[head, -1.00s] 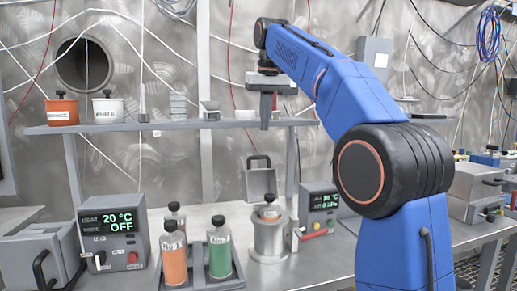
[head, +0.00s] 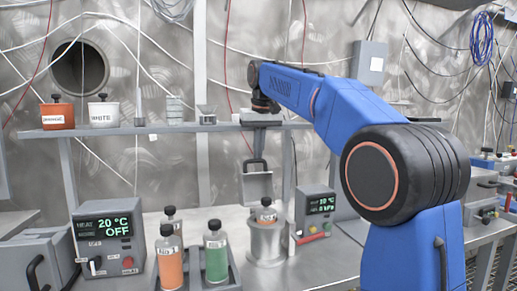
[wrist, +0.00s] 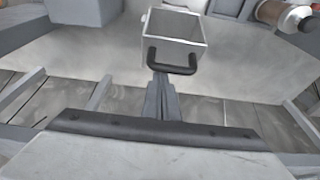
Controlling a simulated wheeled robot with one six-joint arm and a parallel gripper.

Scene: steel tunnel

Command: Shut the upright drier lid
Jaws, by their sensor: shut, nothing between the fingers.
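The drier (head: 266,243) is a grey metal cylinder on the bench in the head view. Its square grey lid (head: 257,187) stands upright at the back of the opening, with a black handle (head: 255,163) on top. A dark-capped bottle (head: 266,214) stands in the drier. My gripper (head: 260,148) points down just above the handle. In the wrist view, my shut, empty gripper (wrist: 161,88) ends close to the black handle (wrist: 172,68), with the lid (wrist: 176,26) beyond it. I cannot tell whether the fingers touch the handle.
A control box (head: 315,212) stands right of the drier. A rack (head: 222,282) with several capped bottles is in front left, beside a heater box (head: 109,242). A shelf (head: 170,127) with pots and jars runs behind, near my gripper.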

